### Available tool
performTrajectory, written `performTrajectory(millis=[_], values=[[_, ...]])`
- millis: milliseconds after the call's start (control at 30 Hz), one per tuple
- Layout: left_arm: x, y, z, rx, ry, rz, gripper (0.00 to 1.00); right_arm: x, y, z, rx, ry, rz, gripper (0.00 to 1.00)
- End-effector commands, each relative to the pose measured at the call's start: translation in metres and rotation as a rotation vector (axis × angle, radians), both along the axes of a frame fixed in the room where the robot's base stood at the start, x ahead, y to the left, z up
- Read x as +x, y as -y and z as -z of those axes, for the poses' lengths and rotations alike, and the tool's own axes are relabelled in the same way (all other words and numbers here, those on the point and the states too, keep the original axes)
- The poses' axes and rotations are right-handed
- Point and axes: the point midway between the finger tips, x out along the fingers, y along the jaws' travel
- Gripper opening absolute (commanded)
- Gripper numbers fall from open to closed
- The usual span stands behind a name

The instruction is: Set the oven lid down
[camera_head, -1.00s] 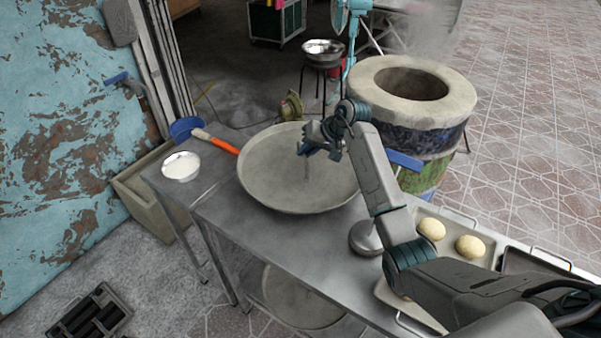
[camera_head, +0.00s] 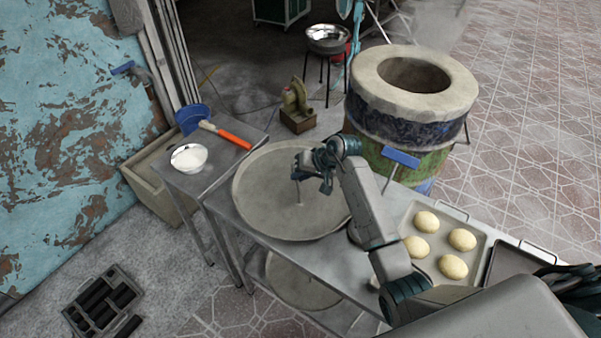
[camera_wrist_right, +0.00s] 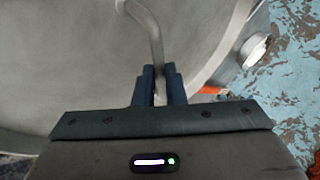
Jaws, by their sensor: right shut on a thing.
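The oven lid (camera_head: 265,205) is a large grey round disc with a thin bent metal handle at its middle. It lies about level over the metal table (camera_head: 335,262); I cannot tell if it touches the tabletop. My right gripper (camera_head: 308,186) is above the lid's middle, shut on its handle. In the right wrist view, the gripper (camera_wrist_right: 160,85) has its two dark fingers close together on the handle (camera_wrist_right: 147,28), with the lid (camera_wrist_right: 80,70) filling much of the picture behind. The barrel oven (camera_head: 413,105) stands open behind the table. My left gripper is out of view.
A tray (camera_head: 470,223) with several dough balls and a dark tray (camera_head: 520,268) are at the right. A blue-topped thing (camera_head: 400,157) stands near the oven.

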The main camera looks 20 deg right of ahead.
Motion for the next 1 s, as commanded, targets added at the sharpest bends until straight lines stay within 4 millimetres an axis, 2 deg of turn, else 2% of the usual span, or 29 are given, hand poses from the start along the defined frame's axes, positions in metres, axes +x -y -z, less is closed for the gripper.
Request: performTrajectory(millis=[267,300,367,400,800,1000], values=[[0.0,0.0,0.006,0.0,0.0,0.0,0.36,0.001,0.0,0.003,0.001,0.004,0.0,0.0],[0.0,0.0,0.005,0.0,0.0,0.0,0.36,0.0,0.0,0.003,0.0,0.0,0.0,0.18],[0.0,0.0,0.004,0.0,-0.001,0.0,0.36,0.0,0.0,0.003,0.0,0.0,0.0,0.3],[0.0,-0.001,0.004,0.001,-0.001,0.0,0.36,0.0,0.0,0.003,0.0,0.0,0.0,0.32],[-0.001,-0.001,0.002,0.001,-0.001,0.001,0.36,-0.001,0.002,-0.003,-0.002,0.002,0.001,0.32],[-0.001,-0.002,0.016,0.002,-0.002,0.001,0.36,-0.017,0.021,-0.032,-0.004,0.005,0.0,0.32]])
